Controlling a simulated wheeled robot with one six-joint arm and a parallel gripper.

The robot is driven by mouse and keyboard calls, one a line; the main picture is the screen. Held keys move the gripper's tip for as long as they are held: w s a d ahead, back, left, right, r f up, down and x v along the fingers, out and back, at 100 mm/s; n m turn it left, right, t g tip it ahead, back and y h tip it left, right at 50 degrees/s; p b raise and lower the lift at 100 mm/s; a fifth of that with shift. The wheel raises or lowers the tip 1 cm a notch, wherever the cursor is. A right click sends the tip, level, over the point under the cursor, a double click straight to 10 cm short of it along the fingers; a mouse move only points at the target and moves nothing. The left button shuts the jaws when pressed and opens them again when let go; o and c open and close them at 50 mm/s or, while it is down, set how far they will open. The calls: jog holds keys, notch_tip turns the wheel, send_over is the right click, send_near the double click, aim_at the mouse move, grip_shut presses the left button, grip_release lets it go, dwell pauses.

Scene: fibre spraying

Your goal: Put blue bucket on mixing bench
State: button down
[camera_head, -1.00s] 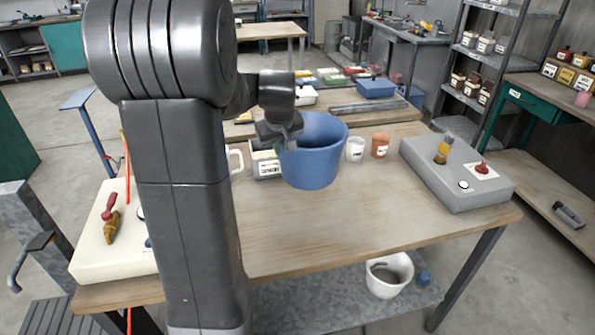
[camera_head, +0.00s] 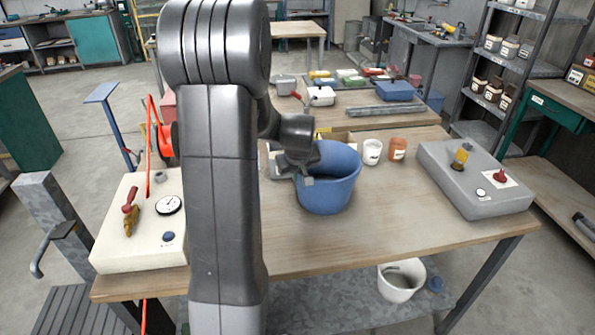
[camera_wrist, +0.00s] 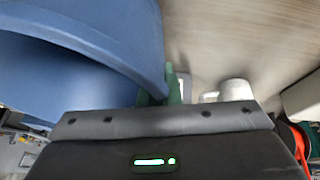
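The blue bucket (camera_head: 328,195) is upright over the front middle part of the wooden mixing bench (camera_head: 400,235). I cannot tell whether its base touches the bench top. My gripper (camera_head: 301,177) is at the bucket's left rim and appears shut on its wall. In the wrist view, the bucket (camera_wrist: 75,80) fills the upper left, with my gripper's fingers (camera_wrist: 160,90) at its edge. My arm hides part of the bench and things behind it.
A white cup (camera_head: 372,152) and an orange cup (camera_head: 397,149) stand behind the bucket. A grey control box (camera_head: 450,190) is at the right, a cream box with a gauge (camera_head: 115,240) at the left. A white bucket (camera_head: 400,292) sits on the lower shelf.

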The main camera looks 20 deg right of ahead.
jog(key=shift+f, duration=0.1)
jog(key=c, duration=1.6)
grip_release()
jog(key=shift+c, duration=0.2)
jog(key=shift+s+r, duration=0.15)
jog(key=shift+r, duration=0.4)
jog(key=b+v, duration=0.1)
jog(key=v, duration=1)
jog(key=shift+s, duration=0.1)
